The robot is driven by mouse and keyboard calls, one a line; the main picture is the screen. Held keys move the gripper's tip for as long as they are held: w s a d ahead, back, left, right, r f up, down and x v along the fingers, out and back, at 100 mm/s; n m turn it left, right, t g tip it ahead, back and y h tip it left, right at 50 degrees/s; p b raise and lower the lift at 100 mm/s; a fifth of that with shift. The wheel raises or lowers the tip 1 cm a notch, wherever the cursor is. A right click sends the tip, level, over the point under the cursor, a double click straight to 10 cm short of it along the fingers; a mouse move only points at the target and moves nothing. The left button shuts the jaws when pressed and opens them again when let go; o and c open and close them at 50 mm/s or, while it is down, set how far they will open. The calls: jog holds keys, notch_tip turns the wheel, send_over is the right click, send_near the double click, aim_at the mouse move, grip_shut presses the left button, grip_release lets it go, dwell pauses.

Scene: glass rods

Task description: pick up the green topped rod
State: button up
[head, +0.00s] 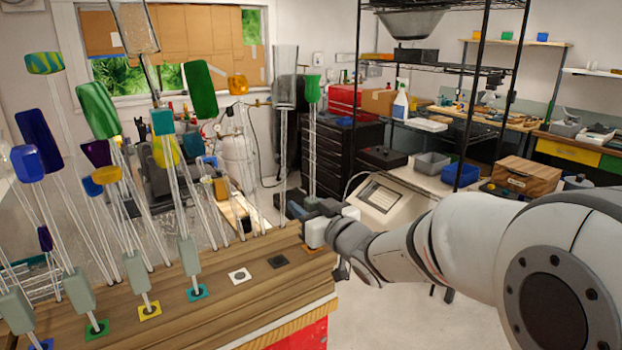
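Several clear rods with coloured tops stand over a wooden board (215,305). More than one top is green: a large dark green one (201,90), a green striped one (98,110) and a small green one (312,88) at the right. The small green top's clear rod (312,150) runs down to my gripper (312,208), which is at the board's right back end. The gripper is seen from behind and the side; its fingers are small and dark, partly hidden by its own body. I cannot tell whether they are closed around the rod.
A clear-topped rod (284,92) stands just left of the small green one. Grey blocks (188,255) and coloured square markers (197,293) line the board's front. Shelves (440,65) and a workbench stand behind. Floor at the right is partly clear.

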grip_shut()
jog(key=shift+r, duration=0.15)
